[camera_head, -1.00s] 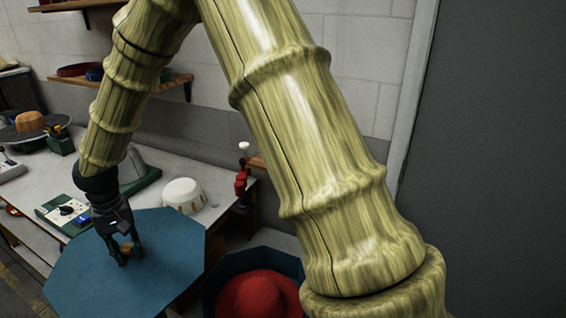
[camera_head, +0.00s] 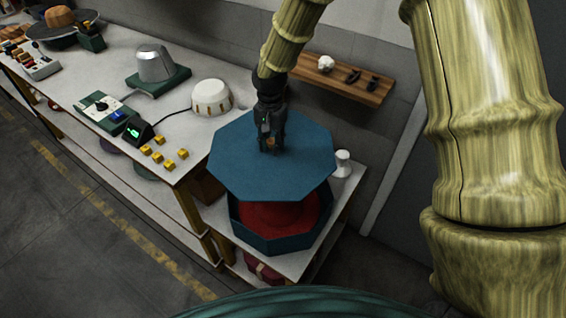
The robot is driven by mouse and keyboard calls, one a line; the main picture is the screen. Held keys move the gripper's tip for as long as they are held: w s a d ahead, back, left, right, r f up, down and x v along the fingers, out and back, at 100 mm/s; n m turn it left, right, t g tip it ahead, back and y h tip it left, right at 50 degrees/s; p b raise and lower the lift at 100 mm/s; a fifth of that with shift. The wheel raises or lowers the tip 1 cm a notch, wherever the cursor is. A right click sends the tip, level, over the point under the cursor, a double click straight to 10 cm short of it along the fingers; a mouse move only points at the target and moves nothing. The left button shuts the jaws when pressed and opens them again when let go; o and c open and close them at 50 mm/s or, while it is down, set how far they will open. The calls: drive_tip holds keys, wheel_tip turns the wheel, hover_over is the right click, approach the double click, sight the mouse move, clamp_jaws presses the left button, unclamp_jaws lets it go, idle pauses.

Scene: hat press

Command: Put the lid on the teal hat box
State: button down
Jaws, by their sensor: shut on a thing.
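The lid (camera_head: 235,170) is a flat teal octagon. My gripper (camera_head: 269,146) is shut on the small knob at the lid's middle, and the fingers mostly hide the knob. The teal hat box (camera_head: 262,243) is an open octagonal box on the low white shelf at the end of the bench. A red hat (camera_head: 275,217) lies inside it. The lid is above the box and covers its back part in this view, set off toward the back. The box's front wall and part of the red hat show below the lid's front edge. The height of the gap between them is hard to tell.
A white spool-like object (camera_head: 342,162) stands just right of the lid. A wooden wall shelf (camera_head: 340,80) is behind. The white bench (camera_head: 75,72) on the left holds a white drum (camera_head: 211,97), a grey hat block (camera_head: 155,62) and several yellow blocks (camera_head: 158,154).

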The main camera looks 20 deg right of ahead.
drive_tip(key=shift+s+d+f+m+b, duration=0.35)
drive_tip(key=shift+f+m, duration=0.7)
drive_tip(key=shift+f, duration=1.9)
drive_tip(key=shift+s+d+f+m+b, duration=0.1)
drive_tip(key=shift+s+f+m+b, duration=0.7)
drive_tip(key=shift+f, duration=2.15)
drive_tip(key=shift+w+d+f+m+b, duration=0.25)
drive_tip(key=shift+f+m, duration=1.1)
drive_tip(key=shift+f, duration=1.6)
drive_tip(key=shift+s+a+f, duration=0.1)
drive_tip(key=shift+s+f, duration=0.1)
drive_tip(key=shift+f, duration=0.1)
drive_tip(key=c, duration=1.1)
unclamp_jaws()
